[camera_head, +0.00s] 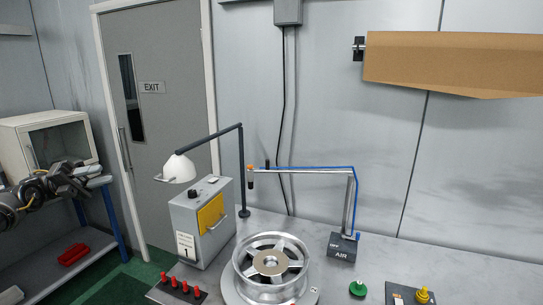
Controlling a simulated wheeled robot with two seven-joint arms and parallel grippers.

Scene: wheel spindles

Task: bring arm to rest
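A silver jointed arm (310,171) with a blue hose along it stands on a dark base (343,246) marked OFF and AIR, at the right of the bench. Its horizontal part reaches left and ends in a small orange and black tip (250,176). The tip hangs above the bench, close to the dark lamp post. My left gripper (80,178) is at the left edge, in front of the white cabinet and far from the silver arm. It is small and dark, and I cannot tell whether its fingers are open. My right gripper is not in view.
A silver wheel (271,262) lies on a round plate at the bench front. A grey box (201,222) with a yellow panel and a white-shaded lamp (179,168) stand left of it. Red pegs (183,286), a green knob (357,288) and a yellow knob (423,295) are near the front.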

